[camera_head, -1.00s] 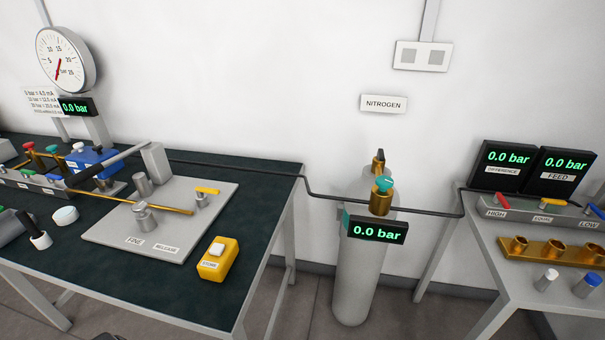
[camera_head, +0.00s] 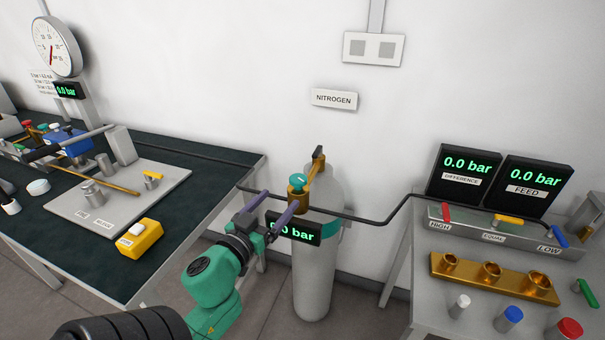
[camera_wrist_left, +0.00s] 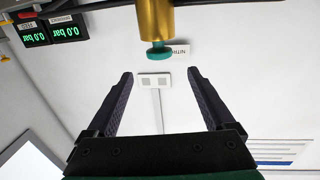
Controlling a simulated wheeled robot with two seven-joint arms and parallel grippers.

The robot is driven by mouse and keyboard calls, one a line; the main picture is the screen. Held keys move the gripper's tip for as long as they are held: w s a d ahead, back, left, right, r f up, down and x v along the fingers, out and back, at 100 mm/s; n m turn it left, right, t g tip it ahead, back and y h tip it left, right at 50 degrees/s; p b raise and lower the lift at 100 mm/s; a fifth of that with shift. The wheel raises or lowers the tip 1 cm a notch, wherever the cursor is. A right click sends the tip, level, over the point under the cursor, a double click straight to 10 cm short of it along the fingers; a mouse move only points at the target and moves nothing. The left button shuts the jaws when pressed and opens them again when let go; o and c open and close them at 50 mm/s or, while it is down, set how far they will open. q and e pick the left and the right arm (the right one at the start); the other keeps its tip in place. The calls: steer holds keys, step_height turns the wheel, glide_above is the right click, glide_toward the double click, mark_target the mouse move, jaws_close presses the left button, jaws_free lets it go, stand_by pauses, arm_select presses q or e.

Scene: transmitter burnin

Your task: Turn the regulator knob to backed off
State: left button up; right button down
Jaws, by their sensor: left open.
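The regulator knob (camera_head: 298,182) is teal and sits on top of a brass regulator body (camera_head: 298,200) beside the grey nitrogen cylinder (camera_head: 313,275). In the left wrist view, the picture is upside down; the teal knob (camera_wrist_left: 156,53) hangs under the brass body (camera_wrist_left: 156,20), beyond the fingertips. My left gripper (camera_head: 276,205) is open just in front of and below the knob, with its purple fingers apart and nothing between them. In the wrist view my left gripper (camera_wrist_left: 160,78) is also empty. The regulator display (camera_head: 293,229) is partly covered by a finger. My right gripper is not in view.
A dark hose (camera_head: 350,216) runs from the left bench past the regulator to the right bench. The left bench (camera_head: 215,172) holds a grey plate and a yellow button box (camera_head: 139,239). The right bench carries valves, displays (camera_head: 467,178) and a brass block (camera_head: 490,283).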

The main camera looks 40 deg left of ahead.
mark_target(302, 175)
arm_select(q)
steer(key=p+x, duration=0.2)
steer(key=x, duration=1.2)
steer(key=shift+d+f, duration=0.1)
steer(key=shift+d, duration=0.05)
steer(key=c, duration=1.3)
steer(key=shift+c, duration=0.2)
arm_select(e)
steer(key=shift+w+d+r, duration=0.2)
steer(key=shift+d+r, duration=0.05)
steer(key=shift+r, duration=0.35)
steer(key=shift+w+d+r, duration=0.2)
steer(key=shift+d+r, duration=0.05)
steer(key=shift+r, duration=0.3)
arm_select(q)
steer(key=shift+y, duration=0.3)
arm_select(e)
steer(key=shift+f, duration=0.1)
